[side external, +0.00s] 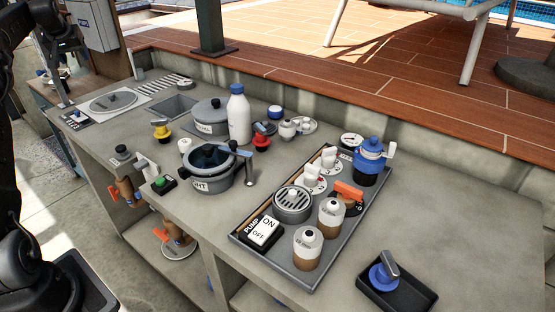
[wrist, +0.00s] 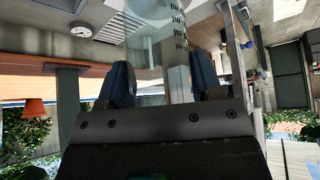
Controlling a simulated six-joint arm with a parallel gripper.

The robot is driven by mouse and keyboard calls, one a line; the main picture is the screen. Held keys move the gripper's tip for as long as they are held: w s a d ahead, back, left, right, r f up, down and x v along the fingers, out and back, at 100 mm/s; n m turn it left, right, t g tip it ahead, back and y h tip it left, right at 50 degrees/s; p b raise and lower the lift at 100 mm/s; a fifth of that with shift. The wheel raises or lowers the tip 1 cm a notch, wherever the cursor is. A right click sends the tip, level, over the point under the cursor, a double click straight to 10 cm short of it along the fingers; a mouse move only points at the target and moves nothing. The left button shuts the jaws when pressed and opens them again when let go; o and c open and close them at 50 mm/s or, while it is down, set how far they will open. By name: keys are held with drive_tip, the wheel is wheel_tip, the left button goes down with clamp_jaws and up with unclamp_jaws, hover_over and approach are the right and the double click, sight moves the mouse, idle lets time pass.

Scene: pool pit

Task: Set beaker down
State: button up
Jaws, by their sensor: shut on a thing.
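In the wrist view, my gripper (wrist: 163,86) is shut on a clear glass beaker (wrist: 160,48) with dark graduation marks. The two dark blue finger pads sit on either side of the glass.
The grey counter holds a tray (side external: 325,278) with knobs and bottles, a white bottle (side external: 239,118), a grey pot (side external: 212,185) and a dark box (side external: 372,293) with a blue valve. Bare counter lies in front of the pot and right of the tray.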

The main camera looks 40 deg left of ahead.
drive_tip(key=w+d+m+t+h, duration=0.15)
drive_tip(key=w+d+m, duration=0.25)
drive_tip(key=w+d, duration=0.85)
drive_tip(key=w+d+m+t+h, duration=0.15)
drive_tip(key=w+d+m, duration=0.25)
drive_tip(key=w+d, duration=0.8)
drive_tip(key=d+m+h, duration=0.1)
drive_tip(key=d, duration=0.5)
drive_tip(key=d+m+h, duration=0.1)
drive_tip(key=d+m, duration=0.1)
drive_tip(key=d, duration=0.5)
drive_tip(key=w+d+m+h, duration=0.1)
drive_tip(key=d, duration=0.5)
drive_tip(key=shift+d+f, duration=0.2)
drive_tip(key=shift+d, duration=0.05)
drive_tip(key=d+m+h, duration=0.2)
drive_tip(key=d+m, duration=0.2)
drive_tip(key=d, duration=1.2)
drive_tip(key=shift+m+g, duration=0.3)
drive_tip(key=shift+g, duration=0.1)
drive_tip(key=shift+d+f, duration=0.15)
drive_tip(key=shift+f, duration=3.35)
drive_tip(key=shift+d+f, duration=0.15)
drive_tip(key=shift+f, duration=3.35)
drive_tip(key=shift+d+f, duration=0.15)
drive_tip(key=shift+f, duration=3.35)
drive_tip(key=shift+f, duration=0.1)
